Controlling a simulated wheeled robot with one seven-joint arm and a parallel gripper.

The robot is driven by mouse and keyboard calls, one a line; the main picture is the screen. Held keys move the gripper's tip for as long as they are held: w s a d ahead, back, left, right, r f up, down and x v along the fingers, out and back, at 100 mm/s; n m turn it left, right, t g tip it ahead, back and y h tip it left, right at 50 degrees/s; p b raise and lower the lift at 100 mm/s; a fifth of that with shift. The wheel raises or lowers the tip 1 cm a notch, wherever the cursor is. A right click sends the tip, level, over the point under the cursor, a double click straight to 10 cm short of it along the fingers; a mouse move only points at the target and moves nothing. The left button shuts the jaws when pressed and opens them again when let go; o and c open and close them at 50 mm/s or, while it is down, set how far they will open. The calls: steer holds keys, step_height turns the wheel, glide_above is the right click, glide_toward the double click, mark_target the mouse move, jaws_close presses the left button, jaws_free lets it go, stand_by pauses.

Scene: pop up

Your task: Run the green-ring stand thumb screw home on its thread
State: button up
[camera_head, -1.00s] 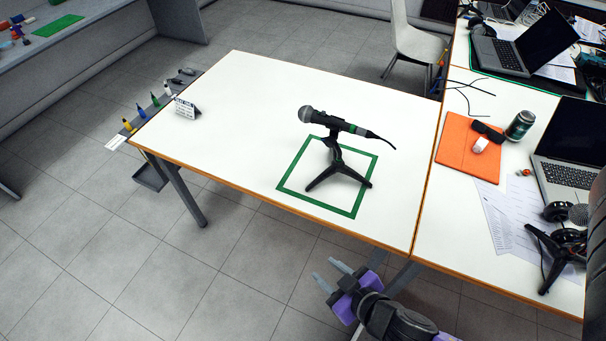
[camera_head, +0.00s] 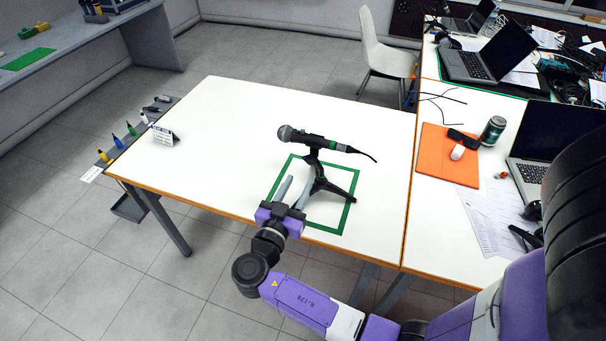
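A black tabletop stand (camera_head: 318,180) with spread legs stands on the white table, inside a green square outline (camera_head: 344,217). A dark microphone (camera_head: 305,137) with a grey head and a green ring lies across its top, its cable trailing right. The thumb screw is too small to make out. My gripper (camera_head: 295,189) is open, its two grey fingers pointing up and away over the near left part of the green square. It is apart from the microphone, in front and left of the stand; I cannot tell whether a finger touches a leg.
The white table (camera_head: 220,130) is mostly clear to the left, with a small sign (camera_head: 165,136) near its left edge. A tool rack (camera_head: 132,135) hangs off that edge. A second table at right holds an orange folder (camera_head: 446,154), a can (camera_head: 492,130) and laptops.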

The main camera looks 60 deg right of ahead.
mark_target(310, 162)
steer(key=d, duration=0.2)
steer(key=d+p, duration=0.1)
steer(key=d, duration=0.2)
steer(key=d+p, duration=0.1)
steer(key=d, duration=0.1)
steer(key=shift+w+d+r, duration=0.15)
steer(key=shift+w+d, duration=0.15)
steer(key=shift+w, duration=0.05)
steer(key=shift+w+d, duration=0.1)
steer(key=shift+c, duration=0.9)
jaws_close()
steer(key=shift+o, duration=0.8)
jaws_free()
steer(key=shift+f, duration=0.2)
steer(key=shift+b, duration=0.4)
steer(key=shift+r, duration=0.1)
